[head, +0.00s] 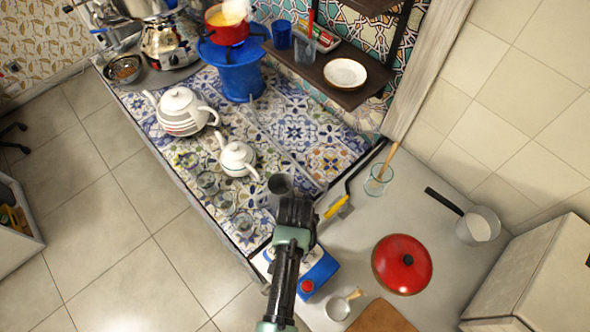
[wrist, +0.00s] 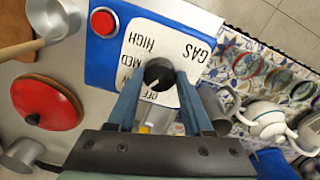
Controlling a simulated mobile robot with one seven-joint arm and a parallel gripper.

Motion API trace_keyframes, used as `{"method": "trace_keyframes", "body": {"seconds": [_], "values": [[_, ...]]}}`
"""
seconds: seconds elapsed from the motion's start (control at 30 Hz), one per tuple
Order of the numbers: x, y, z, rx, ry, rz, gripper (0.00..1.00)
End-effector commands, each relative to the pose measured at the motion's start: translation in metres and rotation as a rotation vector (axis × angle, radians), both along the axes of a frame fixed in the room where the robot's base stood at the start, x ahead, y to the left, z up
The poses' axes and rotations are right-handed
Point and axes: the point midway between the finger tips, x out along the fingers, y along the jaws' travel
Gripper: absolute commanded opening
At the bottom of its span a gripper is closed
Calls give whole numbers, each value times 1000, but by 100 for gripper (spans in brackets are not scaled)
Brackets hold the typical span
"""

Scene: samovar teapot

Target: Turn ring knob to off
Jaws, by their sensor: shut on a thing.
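The black knob (wrist: 159,74) sits on a white dial plate (wrist: 160,38) in the wrist view. The plate is marked GAS, HIGH, MED and OFF, with another label partly covered. A pale pointer line on the knob points toward the OFF side; its exact setting is hard to tell. My gripper (wrist: 160,88) has one finger on each side of the knob and is shut on it. In the head view my gripper (head: 296,208) reaches down over the blue and white gas box (head: 318,272) and hides the knob.
A red button (wrist: 103,22) is beside the dial. A red lid (head: 402,264), a small pan (head: 338,308) and a wooden board (head: 381,318) lie to the right. A yellow-handled tool (head: 336,207), a grey cup (head: 280,184), glasses and a white teapot (head: 238,158) stand close by.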

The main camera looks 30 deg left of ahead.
Motion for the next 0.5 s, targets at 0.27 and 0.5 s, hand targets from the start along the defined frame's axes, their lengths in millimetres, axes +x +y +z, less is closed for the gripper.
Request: {"method": "trace_keyframes", "body": {"seconds": [0.27,0.5], "values": [[1,0,2,0,-1,236,0],[1,0,2,0,-2,404,0]]}}
